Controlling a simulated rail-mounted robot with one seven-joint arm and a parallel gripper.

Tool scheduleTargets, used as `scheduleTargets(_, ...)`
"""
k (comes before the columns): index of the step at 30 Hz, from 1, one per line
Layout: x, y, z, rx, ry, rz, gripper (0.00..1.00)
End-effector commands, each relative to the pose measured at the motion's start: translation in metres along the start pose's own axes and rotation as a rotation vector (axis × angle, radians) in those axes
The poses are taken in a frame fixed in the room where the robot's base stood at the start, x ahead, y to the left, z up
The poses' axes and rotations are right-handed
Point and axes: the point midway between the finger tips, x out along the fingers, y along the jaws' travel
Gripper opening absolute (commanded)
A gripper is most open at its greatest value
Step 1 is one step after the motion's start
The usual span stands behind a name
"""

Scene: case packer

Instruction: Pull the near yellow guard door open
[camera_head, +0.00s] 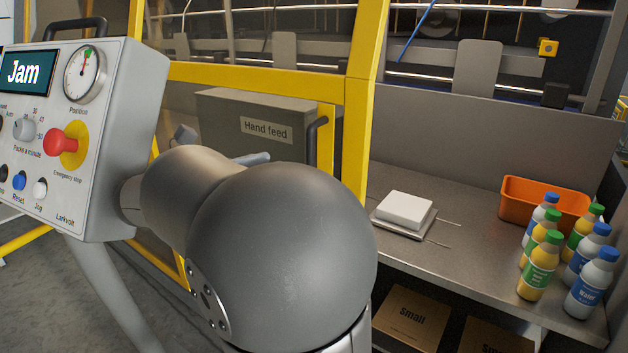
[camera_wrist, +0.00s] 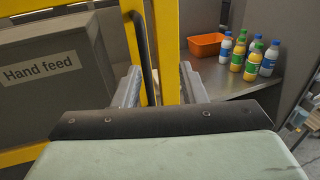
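The near yellow guard door (camera_head: 250,81) stands in front of the grey "Hand feed" box, and its right edge lies against a yellow post (camera_head: 358,120), so it looks shut. Its dark upright bar handle (camera_head: 313,142) is near that edge. In the wrist view the handle (camera_wrist: 146,60) comes down between the two grey fingers of my gripper (camera_wrist: 161,84). The fingers are apart, and a gap shows on both sides of the handle, smaller on the left. I cannot tell how deep the handle sits between them. In the head view my arm hides most of the gripper.
A control panel (camera_head: 112,130) reading "Jam", with a red emergency stop, stands at left close to my arm. Right of the post, a grey table (camera_head: 465,235) holds a white block, an orange bin (camera_head: 530,205) and several bottles. Cartons (camera_head: 412,315) lie below.

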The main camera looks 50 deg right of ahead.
Motion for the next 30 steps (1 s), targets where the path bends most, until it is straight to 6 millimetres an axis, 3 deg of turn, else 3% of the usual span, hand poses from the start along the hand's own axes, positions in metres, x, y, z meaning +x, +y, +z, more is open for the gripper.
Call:
scheduleTargets(1,-0.007,0.004,-0.024,0.001,-0.001,0.034,0.38)
scheduleTargets(3,-0.015,0.01,-0.03,0.001,-0.003,0.072,0.38)
scheduleTargets(7,-0.02,0.014,-0.033,0.001,-0.005,0.105,0.38)
scheduleTargets(11,-0.008,0.016,-0.03,0.001,-0.004,0.105,0.38)
scheduleTargets(30,0.123,0.029,-0.029,0.0,-0.005,0.103,0.38)
